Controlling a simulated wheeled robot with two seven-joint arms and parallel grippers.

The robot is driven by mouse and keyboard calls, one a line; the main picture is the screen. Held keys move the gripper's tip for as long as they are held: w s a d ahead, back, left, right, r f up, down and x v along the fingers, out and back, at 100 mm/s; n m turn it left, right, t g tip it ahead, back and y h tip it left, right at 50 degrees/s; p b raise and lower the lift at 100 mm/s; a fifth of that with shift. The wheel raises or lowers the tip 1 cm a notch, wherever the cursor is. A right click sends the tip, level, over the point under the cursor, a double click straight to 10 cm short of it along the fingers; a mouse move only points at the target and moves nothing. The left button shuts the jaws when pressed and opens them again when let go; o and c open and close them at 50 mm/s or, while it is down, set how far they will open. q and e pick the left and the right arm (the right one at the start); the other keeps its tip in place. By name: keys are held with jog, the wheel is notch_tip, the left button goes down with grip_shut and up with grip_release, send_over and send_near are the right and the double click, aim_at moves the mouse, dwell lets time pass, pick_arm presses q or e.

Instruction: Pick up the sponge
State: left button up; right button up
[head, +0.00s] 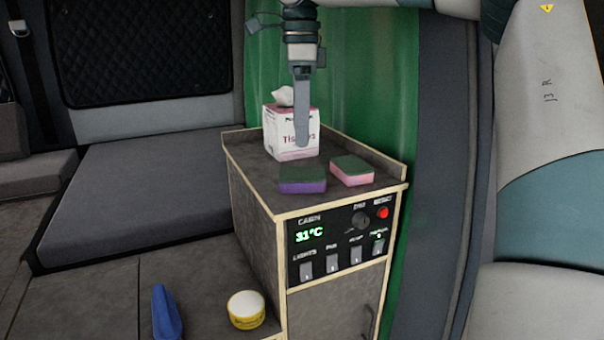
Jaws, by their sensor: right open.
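Two sponges lie on top of the small cabinet (246,156). A purple sponge with a green top (303,186) is near the front edge. A pink sponge with a green top (352,177) is to its right, a small gap apart. My right gripper (302,142) hangs down from above, seen edge-on, so one finger hides the other. It is open and empty, above and behind the purple sponge in the picture, in front of the tissue box (278,128). It appears clear of both sponges. My left gripper is not in view.
The cabinet top has a raised rim at the back and right. Its front has a control panel (335,258) with switches and a red button. A yellow-and-white tub (246,310) and a blue object (166,314) are lower left. A grey cushion (150,195) lies at left.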

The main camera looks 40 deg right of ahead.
aim_at(302, 172)
notch_tip(302, 172, down, 3)
jog(key=shift+d+f+p, duration=0.1)
jog(key=shift+f+p, duration=0.1)
jog(key=shift+p, duration=0.25)
jog(key=shift+f, duration=0.2)
jog(key=shift+s+f+p, duration=0.15)
jog(key=shift+f+p, duration=0.5)
jog(key=shift+p, duration=0.1)
notch_tip(302, 172, down, 3)
jog(key=shift+s+r+p, duration=0.1)
jog(key=shift+p, duration=0.75)
jog(key=shift+f, duration=0.6)
